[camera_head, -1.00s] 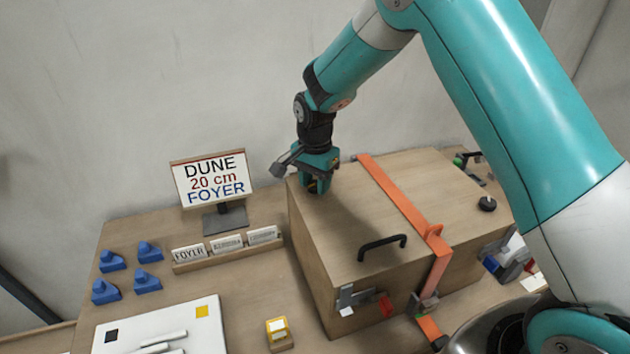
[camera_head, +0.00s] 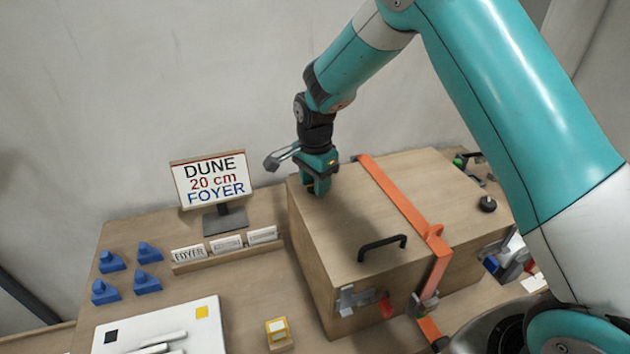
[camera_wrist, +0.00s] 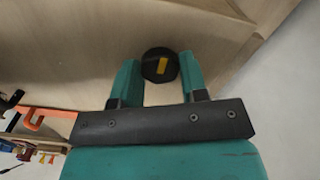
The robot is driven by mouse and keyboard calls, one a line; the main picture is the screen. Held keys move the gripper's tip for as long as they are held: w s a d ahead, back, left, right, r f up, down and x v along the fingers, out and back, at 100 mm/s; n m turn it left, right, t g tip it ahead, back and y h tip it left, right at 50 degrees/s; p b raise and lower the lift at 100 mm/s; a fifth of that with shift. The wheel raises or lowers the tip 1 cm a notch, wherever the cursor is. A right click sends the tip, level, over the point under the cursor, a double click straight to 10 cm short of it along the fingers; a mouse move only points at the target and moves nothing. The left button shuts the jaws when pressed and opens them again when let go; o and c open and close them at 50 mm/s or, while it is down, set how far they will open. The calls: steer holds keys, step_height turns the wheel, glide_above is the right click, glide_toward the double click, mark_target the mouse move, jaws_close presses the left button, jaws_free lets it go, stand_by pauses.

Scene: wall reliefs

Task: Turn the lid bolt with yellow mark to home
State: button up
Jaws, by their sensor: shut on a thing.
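The lid bolt (camera_wrist: 158,66) shows in the wrist view as a round black knob with a yellow mark on its top. It sits between the two teal fingers of my gripper (camera_wrist: 159,80), which are shut on it. The yellow mark runs nearly along the length of the fingers, slightly tilted. In the head view my gripper (camera_head: 318,186) points down at the far left corner of the wooden crate's lid (camera_head: 400,205), and the bolt there is mostly hidden by the fingers.
An orange strap (camera_head: 400,205) crosses the crate lid, with a black handle (camera_head: 382,244) in front. Another black knob (camera_head: 487,204) is at the lid's right. A sign (camera_head: 213,181), word blocks (camera_head: 227,245) and several blue pieces (camera_head: 146,281) stand on the table at left.

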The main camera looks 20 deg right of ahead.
steer(key=o, duration=0.9)
steer(key=shift+r, duration=0.1)
step_height(320, 180, up, 17)
steer(key=shift+r+b, duration=0.2)
steer(key=shift+b, duration=1)
steer(key=s+a+n+y, duration=0.1)
steer(key=s+n, duration=0.6)
steer(key=s, duration=0.3)
steer(key=s+a+n+y, duration=0.1)
steer(key=s+a+n, duration=0.1)
steer(key=s+n, duration=0.5)
steer(key=s+a+f+n+y, duration=0.1)
steer(key=s+n, duration=0.5)
steer(key=s, duration=0.8)
steer(key=shift+s+a+n+y, duration=0.1)
steer(key=shift+a+n+y, duration=0.3)
steer(key=shift+a+y, duration=0.15)
